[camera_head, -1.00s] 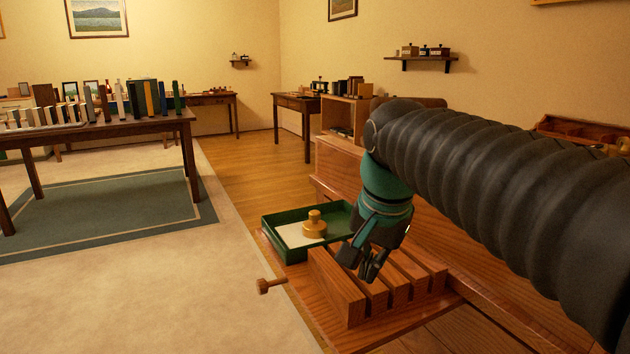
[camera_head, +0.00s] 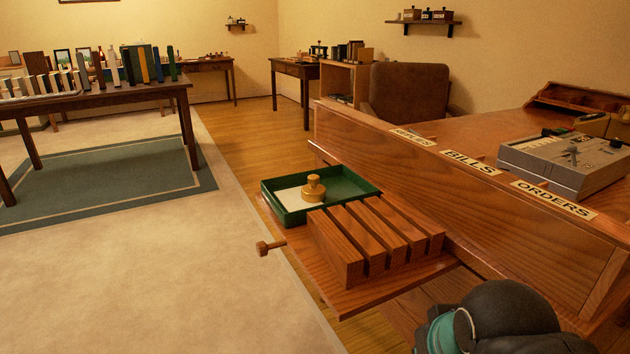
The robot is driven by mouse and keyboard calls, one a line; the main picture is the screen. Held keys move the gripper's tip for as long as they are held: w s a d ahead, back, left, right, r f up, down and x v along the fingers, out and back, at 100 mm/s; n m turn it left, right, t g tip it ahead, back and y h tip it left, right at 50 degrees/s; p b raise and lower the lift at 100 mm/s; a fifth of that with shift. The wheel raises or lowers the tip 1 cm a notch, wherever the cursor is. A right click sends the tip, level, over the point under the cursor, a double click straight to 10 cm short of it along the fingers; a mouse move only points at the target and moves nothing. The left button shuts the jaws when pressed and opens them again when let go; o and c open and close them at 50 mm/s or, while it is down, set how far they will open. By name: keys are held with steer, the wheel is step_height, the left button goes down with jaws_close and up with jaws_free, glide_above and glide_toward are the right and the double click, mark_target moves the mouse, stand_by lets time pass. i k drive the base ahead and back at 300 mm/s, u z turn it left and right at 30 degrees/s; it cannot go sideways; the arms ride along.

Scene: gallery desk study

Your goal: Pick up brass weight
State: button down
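The brass weight (camera_head: 313,189) stands upright in a green tray (camera_head: 353,203), on or beside a pale sheet (camera_head: 290,199). The tray rests at the far end of a pulled-out wooden board (camera_head: 355,301). My arm shows only at the bottom right, as a dark rounded link with a teal band. My gripper's fingers are not in view. The weight is apart from my arm, up and to the left of it.
A slotted wooden rack (camera_head: 375,240) stands on the board, in front of the tray. A wooden knob (camera_head: 270,247) sticks out at the board's left. The desk (camera_head: 430,115) bears a grey machine (camera_head: 565,165). A brown chair (camera_head: 409,94) stands behind. Open carpet (camera_head: 150,285) lies left.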

mark_target(312, 192)
steer(key=u, duration=2.1)
steer(key=i, duration=2.95)
steer(key=z, duration=3.7)
